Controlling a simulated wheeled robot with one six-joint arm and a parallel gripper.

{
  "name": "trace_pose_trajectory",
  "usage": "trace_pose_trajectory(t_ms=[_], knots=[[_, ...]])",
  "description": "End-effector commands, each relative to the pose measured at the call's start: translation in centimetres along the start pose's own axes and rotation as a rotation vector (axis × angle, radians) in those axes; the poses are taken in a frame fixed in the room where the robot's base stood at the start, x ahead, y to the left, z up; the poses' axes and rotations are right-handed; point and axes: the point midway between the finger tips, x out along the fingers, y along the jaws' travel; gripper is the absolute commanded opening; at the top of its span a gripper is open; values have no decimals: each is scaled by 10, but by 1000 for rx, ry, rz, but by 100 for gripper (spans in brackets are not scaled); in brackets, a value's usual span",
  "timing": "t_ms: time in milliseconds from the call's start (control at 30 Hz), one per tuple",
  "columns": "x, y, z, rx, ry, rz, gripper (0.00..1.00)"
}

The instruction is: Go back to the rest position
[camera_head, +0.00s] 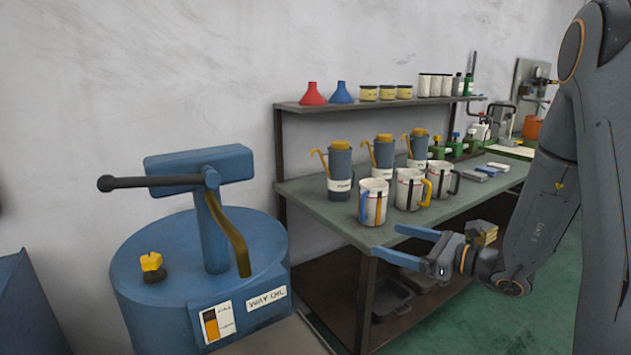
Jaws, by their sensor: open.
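My gripper (408,246) is at the right of the picture, in front of the workbench's front edge. Its two blue fingers point left and are spread apart, with nothing between them. My grey arm comes down from the upper right to it. White mugs stand on the bench above and behind the gripper; the nearest mug (373,202) has a blue handle and appears apart from the fingers.
A blue drum machine (190,265) with a black-tipped lever stands at the left. The workbench (330,205) carries several grey-blue jugs (340,172). Its upper shelf (300,104) holds funnels and jars. Dark bins (385,295) sit below. Green floor (460,325) is clear at lower right.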

Motion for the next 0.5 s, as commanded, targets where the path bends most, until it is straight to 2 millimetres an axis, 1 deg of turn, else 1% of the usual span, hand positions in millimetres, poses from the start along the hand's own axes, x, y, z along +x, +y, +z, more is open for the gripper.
trace_pose_trajectory(t_ms=[33, 167, 200, 267, 300, 367, 400, 467, 500], knots=[[4, 11, 1, -15, 18, 33, 87], [8, 45, -3, -71, 86, 139, 87], [9, 58, -4, -93, 110, 178, 87], [8, 76, -6, -129, 148, 238, 87], [8, 90, -9, -159, 176, 284, 87], [4, 112, -13, -210, 222, 359, 87], [1, 129, -16, -253, 258, 419, 87], [-8, 155, -22, -331, 316, 518, 87], [-17, 174, -28, -394, 360, 594, 87]])
